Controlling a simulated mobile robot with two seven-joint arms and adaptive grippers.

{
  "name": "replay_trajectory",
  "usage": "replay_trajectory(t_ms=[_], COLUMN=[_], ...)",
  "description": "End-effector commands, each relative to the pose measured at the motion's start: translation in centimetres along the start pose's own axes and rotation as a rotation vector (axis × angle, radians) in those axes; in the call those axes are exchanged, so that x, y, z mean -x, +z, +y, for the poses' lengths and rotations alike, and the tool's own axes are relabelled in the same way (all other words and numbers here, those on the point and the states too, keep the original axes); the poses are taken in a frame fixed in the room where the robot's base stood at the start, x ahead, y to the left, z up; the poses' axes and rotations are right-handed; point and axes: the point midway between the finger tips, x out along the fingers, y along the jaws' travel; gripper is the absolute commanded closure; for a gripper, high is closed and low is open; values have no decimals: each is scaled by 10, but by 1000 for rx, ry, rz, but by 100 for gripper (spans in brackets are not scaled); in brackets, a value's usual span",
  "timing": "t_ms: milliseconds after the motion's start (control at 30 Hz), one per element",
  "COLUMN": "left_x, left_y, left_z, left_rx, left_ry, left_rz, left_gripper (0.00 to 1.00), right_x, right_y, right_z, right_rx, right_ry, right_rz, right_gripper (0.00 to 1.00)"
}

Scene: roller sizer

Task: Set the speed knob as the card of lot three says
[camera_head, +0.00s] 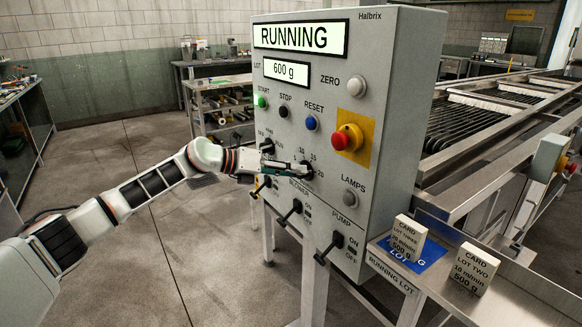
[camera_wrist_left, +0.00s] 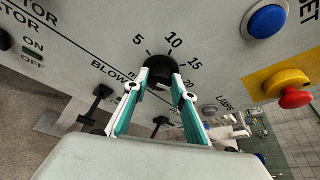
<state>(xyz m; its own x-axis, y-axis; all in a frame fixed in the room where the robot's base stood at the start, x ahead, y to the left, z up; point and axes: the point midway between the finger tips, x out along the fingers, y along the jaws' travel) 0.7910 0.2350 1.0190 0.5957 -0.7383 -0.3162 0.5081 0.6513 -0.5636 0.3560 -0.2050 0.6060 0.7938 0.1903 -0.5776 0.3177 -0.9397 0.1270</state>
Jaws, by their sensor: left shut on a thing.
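The speed knob (camera_wrist_left: 158,70) is black, on the grey panel (camera_head: 380,110), with 5, 10, 15 and 20 printed around it. My left gripper (camera_wrist_left: 158,92) is shut on the knob, one finger on each side. In the head view the gripper (camera_head: 298,171) reaches the knob (camera_head: 307,173) from the left. The knob's pointer is hard to make out. The card of lot three (camera_head: 405,238) stands on the blue plate by the panel; it seems to read 20 m/min, 500 g. The card of lot two (camera_head: 473,268) stands right of it and reads 10 m/min, 500 g.
The display (camera_head: 300,38) reads RUNNING, and the lot window (camera_head: 287,71) 600 g. Above the knob are the green start, black stop and blue reset (camera_head: 311,123) buttons; a red emergency button (camera_head: 347,138) is to the right. Black switch levers (camera_head: 290,210) stick out below.

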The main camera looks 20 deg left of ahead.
Motion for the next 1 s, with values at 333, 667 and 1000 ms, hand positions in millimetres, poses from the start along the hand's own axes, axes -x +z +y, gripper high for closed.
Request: replay_trajectory(t_ms=[333,667,1000], left_x=[0,0,0], left_y=[0,-1,-1], left_z=[-1,0,-1], left_rx=[-80,-85,-84], left_ry=[34,36,35], left_rz=[1,1,1], left_gripper=[96,96,58], right_x=[5,4,4], right_y=[1,-3,-4], right_z=[-4,-1,0], right_rx=[-9,-9,-7], right_ry=[-8,-3,-1], right_rz=[-8,-1,-1], right_gripper=[100,100,100])
